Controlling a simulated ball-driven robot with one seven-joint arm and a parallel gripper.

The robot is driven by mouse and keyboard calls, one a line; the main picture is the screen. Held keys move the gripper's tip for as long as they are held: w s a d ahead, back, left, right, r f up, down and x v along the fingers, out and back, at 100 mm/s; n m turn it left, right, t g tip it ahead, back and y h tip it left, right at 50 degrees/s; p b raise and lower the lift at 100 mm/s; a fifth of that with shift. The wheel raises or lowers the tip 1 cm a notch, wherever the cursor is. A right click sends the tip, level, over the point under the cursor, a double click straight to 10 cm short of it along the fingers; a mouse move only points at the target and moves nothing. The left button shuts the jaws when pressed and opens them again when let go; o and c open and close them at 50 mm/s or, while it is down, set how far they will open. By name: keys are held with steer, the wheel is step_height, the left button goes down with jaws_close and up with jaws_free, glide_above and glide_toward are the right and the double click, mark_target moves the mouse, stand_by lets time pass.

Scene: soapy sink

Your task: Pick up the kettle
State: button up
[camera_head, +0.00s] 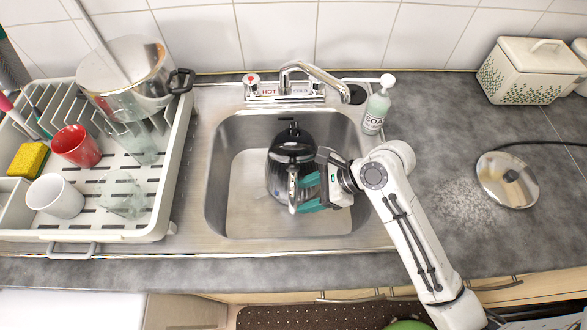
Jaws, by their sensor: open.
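A black kettle (290,150) with a shiny metal handle or spout facing the front stands in the steel sink (222,140), near its middle. My gripper (308,190) reaches into the sink from the right, with teal fingers at the kettle's lower right side. The fingers are open and apart, close to the kettle's metal part. I cannot tell whether they touch it. My gripper hides part of the kettle's right side.
The faucet (310,72) arches over the back of the sink. A soap bottle (376,108) stands at the back right corner. A dish rack (165,195) with a pot (130,85) and cups fills the left. A lid (507,180) lies on the right counter.

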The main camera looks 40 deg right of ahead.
mark_target(296, 200)
steer(key=shift+s+x, duration=0.1)
steer(key=shift+x, duration=0.85)
steer(key=shift+s+x, duration=0.15)
steer(key=shift+x, duration=0.85)
steer(key=shift+a, duration=0.1)
steer(key=shift+c, duration=0.3)
jaws_close()
steer(key=shift+w+r, duration=0.1)
